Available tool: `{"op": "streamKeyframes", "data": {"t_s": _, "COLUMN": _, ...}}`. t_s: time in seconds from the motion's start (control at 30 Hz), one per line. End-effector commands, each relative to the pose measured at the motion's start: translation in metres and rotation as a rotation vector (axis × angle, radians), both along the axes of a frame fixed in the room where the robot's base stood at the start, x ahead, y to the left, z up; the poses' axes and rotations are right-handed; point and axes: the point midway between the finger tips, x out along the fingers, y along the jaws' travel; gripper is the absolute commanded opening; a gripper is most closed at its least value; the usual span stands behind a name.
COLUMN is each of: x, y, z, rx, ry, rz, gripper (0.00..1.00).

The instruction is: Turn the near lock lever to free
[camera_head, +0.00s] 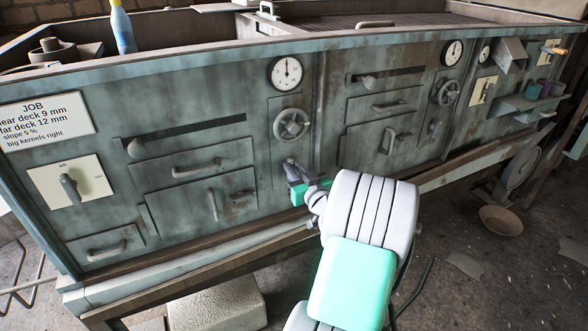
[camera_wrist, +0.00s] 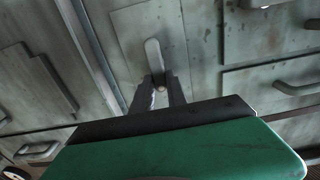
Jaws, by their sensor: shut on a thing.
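The near lock lever (camera_wrist: 153,52) is a short pale bar on a grey-green panel. Its lower end sits between the fingers of my gripper (camera_wrist: 160,88), which are shut on it. In the head view, my gripper (camera_head: 298,172) is at the machine front, below the near handwheel (camera_head: 291,124). Only a small end of the lever (camera_head: 290,161) shows there; my gripper hides the rest. I cannot read any lock or free marking beside it.
A second handwheel (camera_head: 446,92) is to the right, with a similar small lever (camera_head: 433,128) below it. Drawer handles (camera_head: 213,205) stick out on the left. A job card (camera_head: 45,122) is at far left. A lower beam (camera_head: 230,262) runs along the machine's foot.

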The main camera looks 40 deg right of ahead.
Motion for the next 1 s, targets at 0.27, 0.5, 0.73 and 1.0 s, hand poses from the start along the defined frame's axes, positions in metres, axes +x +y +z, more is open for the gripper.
{"op": "streamKeyframes", "data": {"t_s": 0.27, "x": -0.0002, "y": -0.0002, "z": -0.0001, "rx": 0.0, "ry": 0.0, "rz": 0.0, "gripper": 0.0}}
{"op": "streamKeyframes", "data": {"t_s": 0.5, "x": -0.0002, "y": -0.0003, "z": -0.0001, "rx": 0.003, "ry": -0.001, "rz": 0.0, "gripper": 0.0}}
{"op": "streamKeyframes", "data": {"t_s": 0.73, "x": -0.0006, "y": -0.0013, "z": -0.0003, "rx": 0.048, "ry": -0.014, "rz": -0.001, "gripper": 0.0}}
{"op": "streamKeyframes", "data": {"t_s": 1.0, "x": -0.0015, "y": -0.0045, "z": -0.0008, "rx": 0.206, "ry": -0.061, "rz": -0.001, "gripper": 0.0}}
